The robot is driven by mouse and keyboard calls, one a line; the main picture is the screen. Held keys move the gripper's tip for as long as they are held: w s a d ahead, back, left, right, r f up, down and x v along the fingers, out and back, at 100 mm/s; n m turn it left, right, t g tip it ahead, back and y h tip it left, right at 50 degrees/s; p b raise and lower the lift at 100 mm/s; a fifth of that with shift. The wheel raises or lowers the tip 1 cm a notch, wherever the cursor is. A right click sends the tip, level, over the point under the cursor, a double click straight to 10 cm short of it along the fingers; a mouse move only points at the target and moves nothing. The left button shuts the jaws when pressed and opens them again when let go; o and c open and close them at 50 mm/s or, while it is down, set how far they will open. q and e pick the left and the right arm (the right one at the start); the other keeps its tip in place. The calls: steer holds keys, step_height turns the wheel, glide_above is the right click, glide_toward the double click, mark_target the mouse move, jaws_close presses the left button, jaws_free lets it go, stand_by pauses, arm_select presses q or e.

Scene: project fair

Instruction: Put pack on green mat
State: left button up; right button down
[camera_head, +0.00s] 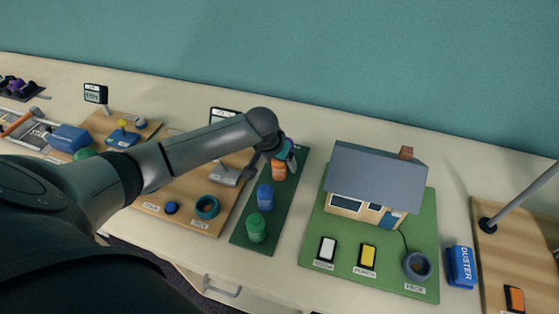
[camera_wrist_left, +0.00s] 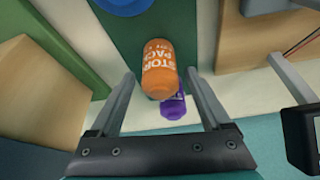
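An orange pack (camera_head: 279,169), a blue pack (camera_head: 265,197) and a green pack (camera_head: 256,228) stand in a row on the dark green mat (camera_head: 239,235). The orange one sits at the mat's far end. My left gripper (camera_head: 283,153) is over that end. In the left wrist view the orange pack (camera_wrist_left: 158,70) shows between the open fingers (camera_wrist_left: 160,75), with a gap on each side. A small purple labelled object (camera_wrist_left: 173,107) is partly hidden behind it. The blue pack (camera_wrist_left: 125,4) is cut off at the top edge. My right gripper is not in view.
A model house (camera_head: 375,180) on a green board (camera_head: 428,225) stands right of the mat. A wooden board (camera_head: 225,208) with a teal ring (camera_head: 207,207) lies left. A blue duster (camera_head: 462,267) and a board with a rod (camera_head: 515,205) are at the right.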

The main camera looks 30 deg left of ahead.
arm_select(q)
steer(key=p+v, duration=0.2)
steer(key=v, duration=1)
steer(key=shift+r+p, duration=0.2)
steer(key=shift+p, duration=0.1)
